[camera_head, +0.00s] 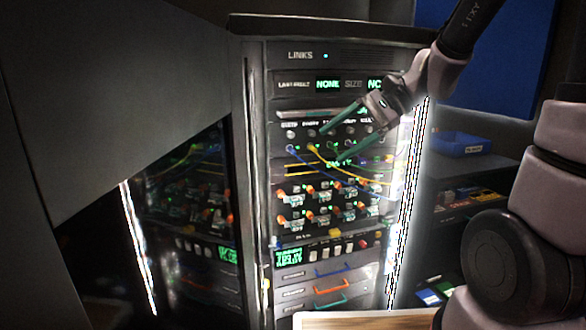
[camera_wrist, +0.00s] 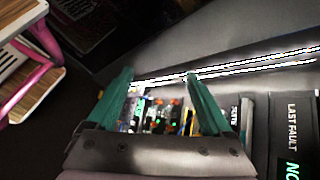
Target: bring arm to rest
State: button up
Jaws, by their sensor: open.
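My gripper (camera_head: 340,142) is in front of the upper part of the rack panel (camera_head: 254,150) in the head view, reaching in from the upper right. Its two green fingers are spread apart, with nothing visible between them. In the wrist view my gripper (camera_wrist: 160,85) also shows open, with the panel's lights and knobs beyond the fingers. I cannot tell whether a fingertip touches the panel. My arm runs from the right edge up and over to the gripper.
The rack carries cables, several orange-lit knobs and coloured handles (camera_head: 330,285). A shelf with a blue bin (camera_head: 462,145) stands to the right. A wooden surface (camera_head: 365,321) is at the bottom. A wood-and-pink object (camera_wrist: 30,75) shows at left in the wrist view.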

jog(key=s+d+r+n+t+h, duration=0.2)
jog(key=s+d+r+t+h, duration=0.1)
jog(key=d, duration=0.4)
jog(key=s+d+r+n+t+h, duration=0.3)
jog(key=s+d+r+h, duration=0.1)
jog(key=d, duration=0.3)
jog(key=shift+s+d+r+h, duration=0.35)
jog(key=shift+d+r+h, duration=0.05)
jog(key=shift+h, duration=0.4)
